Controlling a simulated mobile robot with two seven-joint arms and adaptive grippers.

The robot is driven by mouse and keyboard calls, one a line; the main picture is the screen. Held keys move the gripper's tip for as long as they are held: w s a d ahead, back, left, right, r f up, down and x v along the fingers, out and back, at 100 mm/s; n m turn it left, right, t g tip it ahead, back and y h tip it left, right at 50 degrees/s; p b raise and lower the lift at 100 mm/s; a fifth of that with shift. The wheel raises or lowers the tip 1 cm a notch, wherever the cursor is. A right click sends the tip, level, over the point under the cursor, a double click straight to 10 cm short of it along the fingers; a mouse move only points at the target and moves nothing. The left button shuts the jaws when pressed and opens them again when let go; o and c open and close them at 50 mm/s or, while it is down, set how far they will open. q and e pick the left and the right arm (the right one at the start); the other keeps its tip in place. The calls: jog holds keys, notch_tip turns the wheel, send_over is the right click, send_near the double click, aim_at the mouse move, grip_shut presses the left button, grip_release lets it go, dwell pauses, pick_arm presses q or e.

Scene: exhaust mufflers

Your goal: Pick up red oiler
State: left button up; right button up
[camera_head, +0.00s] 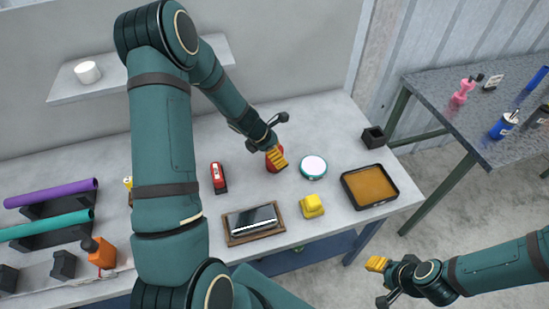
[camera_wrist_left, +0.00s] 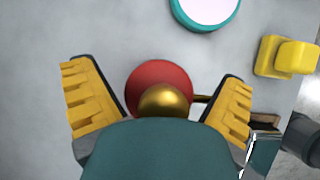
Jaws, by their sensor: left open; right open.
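The red oiler (camera_wrist_left: 150,76) has a round red body and a brass-coloured rounded top. It stands between the two yellow-padded fingers of my left gripper (camera_wrist_left: 160,102), which is open, with gaps visible on both sides. A thin dark spout points right toward the right finger; whether they touch is unclear. In the head view the oiler (camera_head: 269,164) is mostly hidden behind the left gripper (camera_head: 278,155). My right gripper (camera_head: 380,283) is open and empty at the lower right, off the table's front edge.
Around the oiler are a red tool (camera_head: 218,178), a round teal-rimmed white item (camera_head: 313,167), a yellow block (camera_head: 312,206), a framed dark tray (camera_head: 230,239) and an orange-filled tray (camera_head: 343,190). A small black box (camera_head: 373,137) stands right. A second table (camera_head: 450,92) is at right.

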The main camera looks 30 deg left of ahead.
pick_arm(q)
jog(key=shift+c, duration=0.2)
jog(key=c, duration=1.3)
